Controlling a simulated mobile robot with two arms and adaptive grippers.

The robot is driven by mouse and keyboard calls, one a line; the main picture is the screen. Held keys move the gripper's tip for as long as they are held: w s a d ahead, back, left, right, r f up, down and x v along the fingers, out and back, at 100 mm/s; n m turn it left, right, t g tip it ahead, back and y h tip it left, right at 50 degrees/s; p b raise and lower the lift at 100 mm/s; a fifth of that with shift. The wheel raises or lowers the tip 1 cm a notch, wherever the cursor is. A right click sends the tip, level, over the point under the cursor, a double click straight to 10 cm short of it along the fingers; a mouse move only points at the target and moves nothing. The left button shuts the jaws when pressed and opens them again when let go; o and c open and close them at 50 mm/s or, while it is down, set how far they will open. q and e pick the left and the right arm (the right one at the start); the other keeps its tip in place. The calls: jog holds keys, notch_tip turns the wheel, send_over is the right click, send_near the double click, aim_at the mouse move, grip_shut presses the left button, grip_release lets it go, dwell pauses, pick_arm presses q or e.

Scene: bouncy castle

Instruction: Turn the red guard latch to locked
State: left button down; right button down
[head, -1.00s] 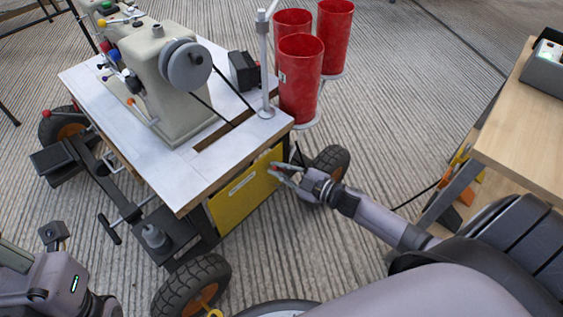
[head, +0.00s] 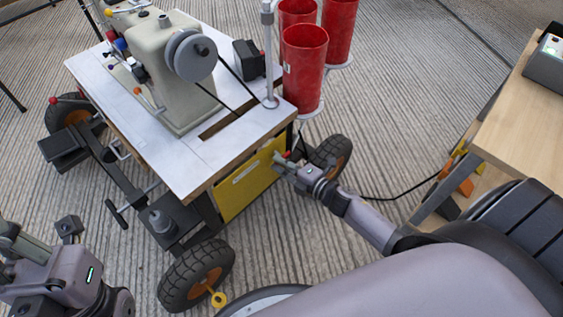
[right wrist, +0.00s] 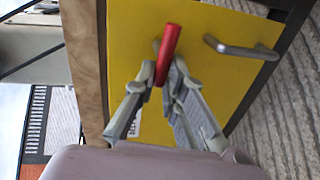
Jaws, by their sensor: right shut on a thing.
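The red guard latch (right wrist: 168,52) is a short red bar on the yellow guard panel (right wrist: 205,22). In the right wrist view my right gripper (right wrist: 162,75) has its two fingers closed around the lower part of the bar. In the head view the right gripper (head: 280,160) is at the right end of the yellow panel (head: 240,183), and a bit of red (head: 287,155) shows beside its fingertips. My left arm shows at the lower left of the head view, but its fingers cannot be made out clearly.
A grey handle (right wrist: 240,48) stands out from the panel beside the latch. The sewing machine (head: 170,75) sits on the cart's white top (head: 170,155). Red cups (head: 303,70) stand above the panel's right corner. A wheel (head: 330,155) is close behind my right gripper. A wooden table (head: 520,125) stands at the right.

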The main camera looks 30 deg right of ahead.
jog(key=shift+w+d+r+n, duration=0.1)
jog(key=shift+d+n, duration=0.05)
jog(key=shift+n, duration=0.25)
jog(key=c, duration=1.6)
grip_release()
jog(key=v, duration=1.2)
jog(key=shift+a, duration=0.2)
